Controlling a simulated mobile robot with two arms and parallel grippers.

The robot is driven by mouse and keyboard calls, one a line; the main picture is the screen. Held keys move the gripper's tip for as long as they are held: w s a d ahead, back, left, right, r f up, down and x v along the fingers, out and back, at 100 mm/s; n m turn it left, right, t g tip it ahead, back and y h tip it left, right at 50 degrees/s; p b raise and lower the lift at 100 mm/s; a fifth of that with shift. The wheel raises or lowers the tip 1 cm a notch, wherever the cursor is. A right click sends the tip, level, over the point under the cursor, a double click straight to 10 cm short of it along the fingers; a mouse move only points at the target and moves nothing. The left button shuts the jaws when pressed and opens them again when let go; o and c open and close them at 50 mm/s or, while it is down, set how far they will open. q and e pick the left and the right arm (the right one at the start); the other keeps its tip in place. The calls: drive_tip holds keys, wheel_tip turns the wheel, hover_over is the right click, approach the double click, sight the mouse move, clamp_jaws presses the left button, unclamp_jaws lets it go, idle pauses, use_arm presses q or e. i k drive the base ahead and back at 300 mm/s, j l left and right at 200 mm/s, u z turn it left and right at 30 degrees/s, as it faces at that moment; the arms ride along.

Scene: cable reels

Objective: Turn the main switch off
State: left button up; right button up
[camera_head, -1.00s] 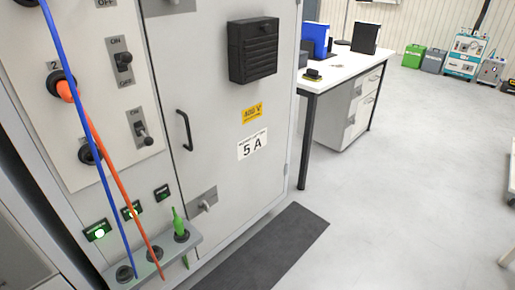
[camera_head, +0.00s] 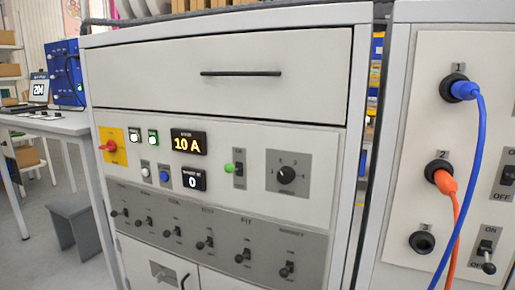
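A grey control cabinet (camera_head: 220,85) fills the middle of the view. A red rotary handle on a yellow plate (camera_head: 113,146) sits at the left of its panel and looks like the main switch. The handle's exact position is too small to tell. Beside it, two small indicators are lit, the right one green (camera_head: 153,136). An amber display (camera_head: 188,142) reads 10 A and a smaller display (camera_head: 193,179) reads 0. A green-tipped toggle (camera_head: 234,168) and a black rotary knob (camera_head: 287,174) are to their right. Neither of my grippers is in view.
A second cabinet (camera_head: 435,100) stands close on the right, with a blue plug (camera_head: 463,89) and an orange plug (camera_head: 442,177) whose cables hang down. A table (camera_head: 60,124) and a grey stool (camera_head: 77,228) stand at the left. Open floor shows beside the stool.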

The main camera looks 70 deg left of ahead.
sight(111, 146)
drive_tip(key=u, duration=3.2)
